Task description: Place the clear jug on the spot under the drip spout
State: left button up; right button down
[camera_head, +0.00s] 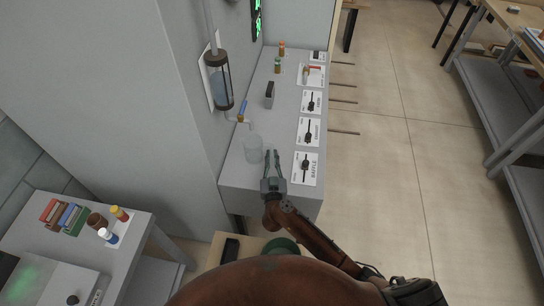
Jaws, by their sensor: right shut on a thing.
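The clear jug (253,149) stands upright on the grey counter (236,171), close to the wall, and looks pale and see-through. The drip spout (250,125), a thin bent pipe with a blue-handled tap, comes out of the wall just above the jug in the picture. My right gripper (271,157) reaches in from the front, its fingers at the jug's right side, shut on the jug. The exact grip is too small to make out. I cannot make out the spot under the spout. My left gripper is not in view.
A clear cylinder (221,88) of bluish liquid hangs on the wall. Labelled levers (307,131) line the counter's right edge. A dark block (269,94) and small bottles (278,66) stand farther back. A side table (140,229) with books and jars is at lower left.

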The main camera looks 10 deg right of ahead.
jog(key=c, duration=2)
grip_release()
jog(key=s, duration=0.4)
jog(key=s+a, duration=0.1)
jog(key=s, duration=0.3)
jog(key=s+a+p, duration=0.1)
jog(key=s, duration=0.2)
jog(key=shift+s+a+r, duration=0.15)
jog(key=shift+s, duration=0.25)
